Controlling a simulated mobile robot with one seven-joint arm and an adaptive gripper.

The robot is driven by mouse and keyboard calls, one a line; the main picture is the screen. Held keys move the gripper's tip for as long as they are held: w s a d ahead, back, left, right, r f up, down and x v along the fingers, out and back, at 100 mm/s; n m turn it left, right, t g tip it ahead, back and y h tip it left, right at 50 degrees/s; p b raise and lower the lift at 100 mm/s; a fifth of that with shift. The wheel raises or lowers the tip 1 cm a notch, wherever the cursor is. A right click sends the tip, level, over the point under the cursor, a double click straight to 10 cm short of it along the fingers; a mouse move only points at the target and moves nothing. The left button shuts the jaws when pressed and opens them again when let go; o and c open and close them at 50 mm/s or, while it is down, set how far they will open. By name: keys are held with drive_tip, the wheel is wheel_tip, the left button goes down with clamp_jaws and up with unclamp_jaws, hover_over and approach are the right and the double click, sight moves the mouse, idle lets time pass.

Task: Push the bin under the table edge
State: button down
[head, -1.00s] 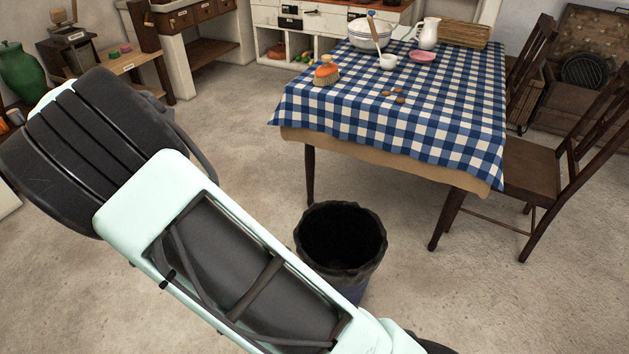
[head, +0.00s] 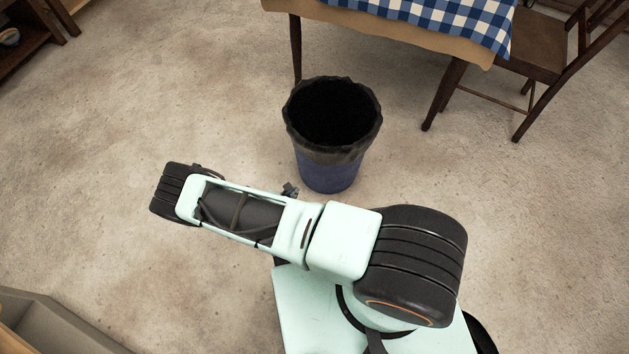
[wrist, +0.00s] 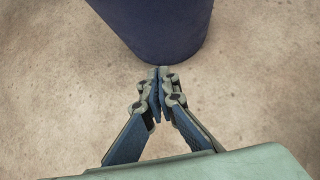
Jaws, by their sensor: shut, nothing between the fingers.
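The bin (head: 330,172) is dark blue with a black liner folded over its rim. It stands upright on the floor in front of the table, whose blue-checked cloth (head: 420,14) shows at the top of the head view. The bin's lower part (wrist: 158,25) fills the top of the wrist view. My gripper (wrist: 159,72) is shut and empty, its tips just short of the bin's near side; I cannot tell whether they touch it. In the head view only a small dark part of my gripper (head: 290,189) shows beside the bin's base, the rest hidden behind my arm.
A table leg (head: 296,48) stands just behind the bin on the left, and another leg (head: 444,95) to its right. A wooden chair (head: 535,50) is at the right. A grey box-like edge (head: 50,325) is at the lower left. The floor to the left is clear.

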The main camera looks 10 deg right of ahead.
drive_tip(key=s+d+f, duration=0.1)
drive_tip(key=b, duration=0.6)
approach(315, 177)
drive_tip(key=x, duration=0.6)
drive_tip(key=shift+a+f, duration=0.1)
drive_tip(key=shift+f, duration=0.15)
drive_tip(key=shift+p, duration=0.3)
